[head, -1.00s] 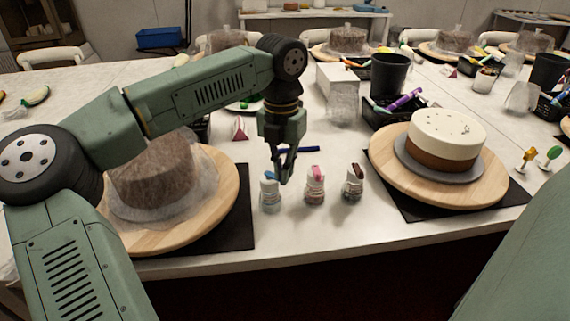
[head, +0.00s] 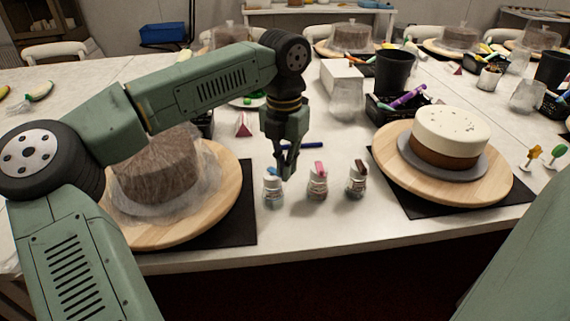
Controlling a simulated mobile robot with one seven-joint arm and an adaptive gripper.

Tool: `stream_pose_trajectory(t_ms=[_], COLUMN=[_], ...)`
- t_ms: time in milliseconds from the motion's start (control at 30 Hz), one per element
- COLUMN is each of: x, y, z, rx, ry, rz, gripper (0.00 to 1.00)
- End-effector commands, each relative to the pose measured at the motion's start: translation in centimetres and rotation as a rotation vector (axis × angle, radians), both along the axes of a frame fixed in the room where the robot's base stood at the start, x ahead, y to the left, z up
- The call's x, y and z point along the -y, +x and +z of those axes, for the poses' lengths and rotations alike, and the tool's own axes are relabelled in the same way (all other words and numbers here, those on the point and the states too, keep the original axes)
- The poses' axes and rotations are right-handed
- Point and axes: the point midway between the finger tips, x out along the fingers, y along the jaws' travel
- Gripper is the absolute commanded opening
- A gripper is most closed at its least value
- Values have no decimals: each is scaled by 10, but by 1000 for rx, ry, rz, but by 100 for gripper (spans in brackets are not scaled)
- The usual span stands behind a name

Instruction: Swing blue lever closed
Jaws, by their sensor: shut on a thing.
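Three small jars with hinged flip lids stand in a row near the table's front edge. The left jar (head: 273,191) has a blue lever (head: 271,171) at its top. The middle jar (head: 317,186) has a pink lid and the right jar (head: 356,183) a brown one. My gripper (head: 288,173) points down, with its fingertips at the right side of the left jar's top, beside the blue lever. It is shut on the lever; the fingertips are small here and the exact contact is hard to see. The left jar stands upright.
A cake under clear wrap (head: 157,172) sits on the left turntable (head: 228,205), beneath my arm. A cream-and-brown cake (head: 450,135) sits on the right turntable (head: 392,160). A blue pen (head: 302,145) lies behind the jars. The table in front of the jars is clear.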

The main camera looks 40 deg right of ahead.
Motion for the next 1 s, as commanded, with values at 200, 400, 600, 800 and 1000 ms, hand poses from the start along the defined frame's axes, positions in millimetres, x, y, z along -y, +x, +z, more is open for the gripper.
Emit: stream_pose_trajectory(t_ms=[200, 400, 600, 800, 1000], x=[0, 0, 0, 0, 0], y=[0, 0, 0, 0, 0], z=[0, 0, 0, 0, 0], rx=[0, 0, 0, 0, 0], ry=[0, 0, 0, 0, 0], rz=[0, 0, 0, 0, 0], gripper=[0, 0, 17, 29, 29])
